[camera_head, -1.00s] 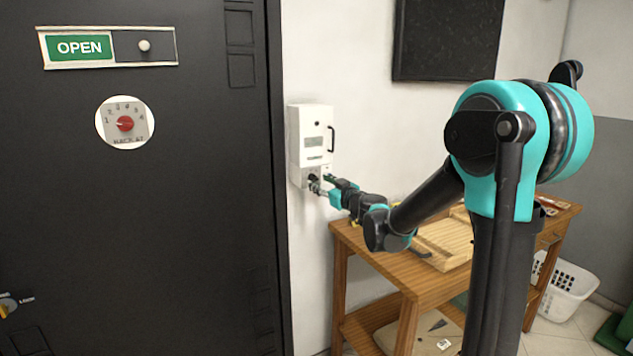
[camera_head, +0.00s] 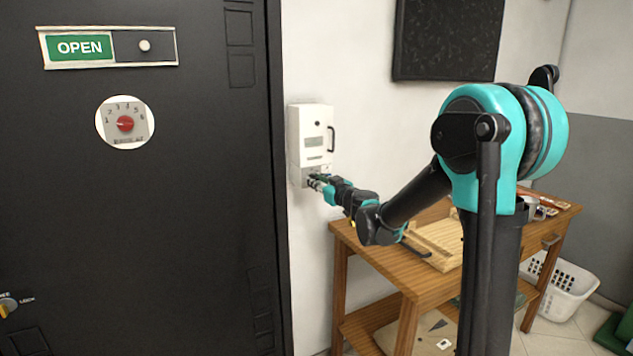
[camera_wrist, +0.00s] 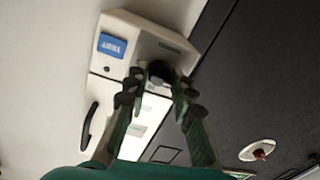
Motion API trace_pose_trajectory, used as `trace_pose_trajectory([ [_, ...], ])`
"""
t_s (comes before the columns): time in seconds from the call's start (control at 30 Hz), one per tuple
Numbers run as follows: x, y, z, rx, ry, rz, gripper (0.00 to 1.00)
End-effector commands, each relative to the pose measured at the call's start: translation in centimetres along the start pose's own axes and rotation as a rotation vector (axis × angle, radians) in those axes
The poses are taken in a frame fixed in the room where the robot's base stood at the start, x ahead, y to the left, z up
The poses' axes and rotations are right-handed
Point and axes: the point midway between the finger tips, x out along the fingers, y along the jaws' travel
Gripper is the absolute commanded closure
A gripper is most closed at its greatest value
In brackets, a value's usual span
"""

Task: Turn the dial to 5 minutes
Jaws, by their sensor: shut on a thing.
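A white box (camera_head: 310,137) is mounted on the wall beside the dark door. Its lower part carries the dark dial, mostly hidden by my gripper (camera_head: 314,183) in the head view. In the wrist view the box looks upside down, and the dark round dial (camera_wrist: 160,69) sits between my fingertips (camera_wrist: 158,82). My gripper is shut on the dial, with one finger on either side. The dial's markings and pointer cannot be read in either view.
A wooden table (camera_head: 370,258) stands below and right of the box, with a wooden board (camera_head: 440,240) on it. The dark door (camera_head: 200,220) at left carries a red numbered dial (camera_head: 125,123) and an OPEN sign (camera_head: 80,47). A white basket (camera_head: 565,290) is on the floor.

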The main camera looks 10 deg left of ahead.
Motion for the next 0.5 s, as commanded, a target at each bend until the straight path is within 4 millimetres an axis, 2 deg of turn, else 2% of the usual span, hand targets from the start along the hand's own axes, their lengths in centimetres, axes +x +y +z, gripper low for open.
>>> trace_pose_trajectory([
  [0.27,-0.01,0.08,0.01,0.032,0.001,0.002,1.0],
  [0.5,-0.01,0.11,0.03,0.161,0.008,0.003,1.0],
])
